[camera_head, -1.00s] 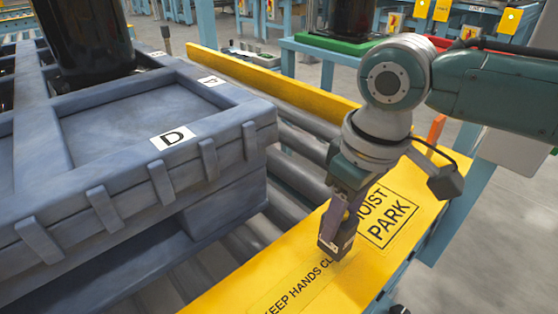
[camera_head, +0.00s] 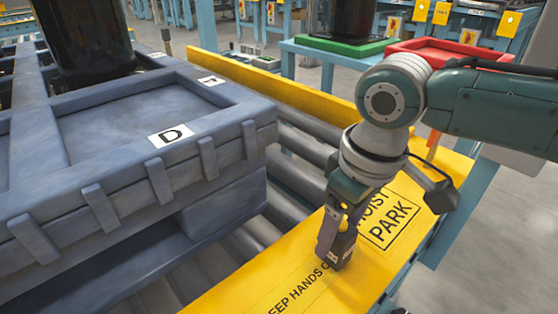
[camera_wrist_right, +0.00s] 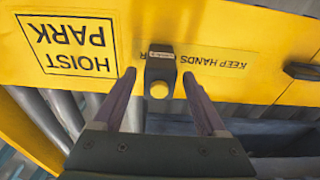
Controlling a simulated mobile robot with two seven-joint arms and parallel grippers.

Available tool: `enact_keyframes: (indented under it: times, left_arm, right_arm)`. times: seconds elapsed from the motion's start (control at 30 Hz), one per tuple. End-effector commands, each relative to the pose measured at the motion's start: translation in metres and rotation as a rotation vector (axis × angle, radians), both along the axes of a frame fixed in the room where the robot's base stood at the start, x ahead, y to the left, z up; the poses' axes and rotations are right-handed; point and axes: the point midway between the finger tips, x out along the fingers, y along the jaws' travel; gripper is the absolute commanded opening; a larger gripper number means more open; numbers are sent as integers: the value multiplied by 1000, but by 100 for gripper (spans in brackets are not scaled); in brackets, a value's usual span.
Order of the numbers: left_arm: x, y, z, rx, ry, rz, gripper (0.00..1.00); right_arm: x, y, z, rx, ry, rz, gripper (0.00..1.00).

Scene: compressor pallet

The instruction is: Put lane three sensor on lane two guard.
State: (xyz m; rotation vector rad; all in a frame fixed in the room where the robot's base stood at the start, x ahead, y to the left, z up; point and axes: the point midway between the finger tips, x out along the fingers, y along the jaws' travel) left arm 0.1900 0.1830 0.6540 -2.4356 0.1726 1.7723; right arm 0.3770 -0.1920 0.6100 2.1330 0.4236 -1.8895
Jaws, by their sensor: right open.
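A small dark box-shaped sensor (camera_head: 342,250) stands on the near yellow guard (camera_head: 235,288), beside the "HOIST PARK" square and over part of the "KEEP HANDS" print. In the right wrist view, the sensor (camera_wrist_right: 160,68) shows a round yellow face and a small label I cannot read. My right gripper (camera_head: 338,228) is open, pointing down, with its fingers on either side of the sensor. In the right wrist view, gaps show between the sensor and both fingers (camera_wrist_right: 159,77). My left gripper is not in view. No lane number is legible on the guard.
A grey-blue pallet (camera_head: 225,155) marked "D" stands left of the guard on rollers (camera_head: 300,180). A second yellow rail (camera_head: 290,88) runs behind. A red tray (camera_head: 450,50) and green tray (camera_head: 335,45) stand at the back.

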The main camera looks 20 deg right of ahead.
Motion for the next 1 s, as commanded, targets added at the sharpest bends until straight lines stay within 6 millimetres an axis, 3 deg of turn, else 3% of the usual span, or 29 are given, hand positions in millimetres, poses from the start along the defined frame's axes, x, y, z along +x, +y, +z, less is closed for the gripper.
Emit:
enact_keyframes:
  times: [0.17, 0.4, 0.63, 0.83, 1.0]
  left_arm:
    - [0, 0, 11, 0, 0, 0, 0]
    - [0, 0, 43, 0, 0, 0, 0]
    - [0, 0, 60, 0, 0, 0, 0]
    - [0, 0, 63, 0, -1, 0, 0]
    - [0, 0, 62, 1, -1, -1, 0]
  right_arm:
    - [-1, 0, 19, 1, -2, 0, 74]
    - [-7, -3, 74, 1, -3, 0, 74]
    - [-11, -5, 113, 0, -1, -1, 74]
    - [-21, 5, 117, 15, -2, 23, 74]
    - [-61, 53, 98, 101, -46, 104, 74]
